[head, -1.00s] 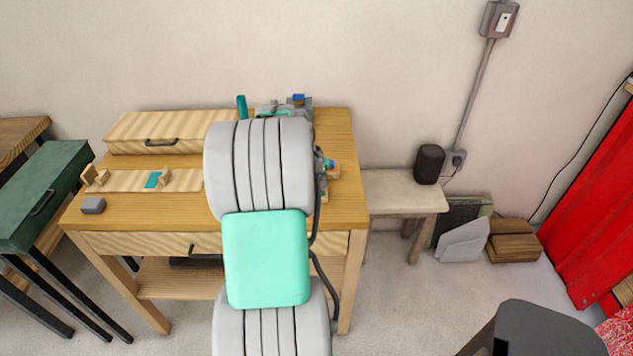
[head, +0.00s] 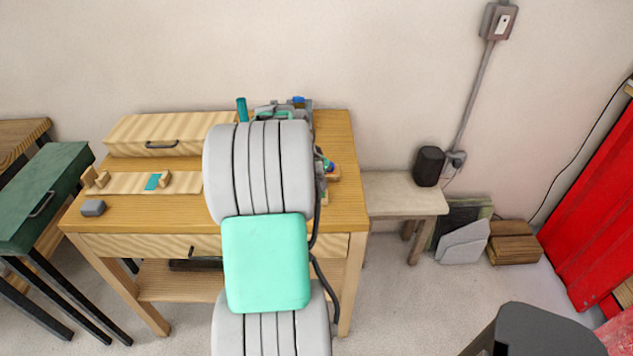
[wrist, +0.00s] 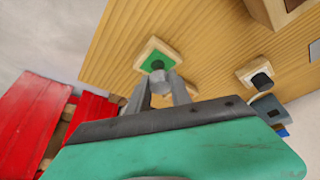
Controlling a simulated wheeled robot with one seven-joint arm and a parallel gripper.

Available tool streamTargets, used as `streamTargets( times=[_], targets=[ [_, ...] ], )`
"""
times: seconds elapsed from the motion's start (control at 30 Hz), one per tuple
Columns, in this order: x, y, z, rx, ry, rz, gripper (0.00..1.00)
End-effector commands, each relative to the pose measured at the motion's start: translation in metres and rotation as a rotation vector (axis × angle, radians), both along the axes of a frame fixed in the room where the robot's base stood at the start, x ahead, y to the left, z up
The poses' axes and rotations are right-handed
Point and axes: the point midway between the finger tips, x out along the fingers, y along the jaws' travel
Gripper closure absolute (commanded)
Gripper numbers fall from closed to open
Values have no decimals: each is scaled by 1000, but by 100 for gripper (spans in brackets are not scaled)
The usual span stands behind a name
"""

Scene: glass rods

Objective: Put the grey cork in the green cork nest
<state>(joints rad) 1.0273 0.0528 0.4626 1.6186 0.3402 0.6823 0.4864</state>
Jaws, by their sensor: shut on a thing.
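In the wrist view, my gripper (wrist: 160,92) is shut on the grey cork (wrist: 161,82), a light grey piece between its two fingertips. The green cork nest (wrist: 150,63) is a small pale wooden square with a green top and a dark hole, just beyond the fingertips. The cork overlaps the nest's near edge in this view. I cannot tell whether they touch, and the cork does not cover the whole hole. In the head view, my arm hides the gripper's fingers, the cork and most of the nest area.
In the wrist view, another wooden nest (wrist: 244,76) with a dark piece stands to the right. In the head view, the wooden table (head: 150,215) bears a grey block (head: 93,208), a rack (head: 120,183), a teal cylinder (head: 242,109) and a drawer box (head: 170,127).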

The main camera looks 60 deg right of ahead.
Motion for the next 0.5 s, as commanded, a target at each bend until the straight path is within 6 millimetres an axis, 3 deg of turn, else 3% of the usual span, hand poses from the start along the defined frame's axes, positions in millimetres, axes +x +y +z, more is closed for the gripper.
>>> streamTargets(
  times=[0.5],
  targets=[
    [0,0,9,0,0,0,100]
  ],
)
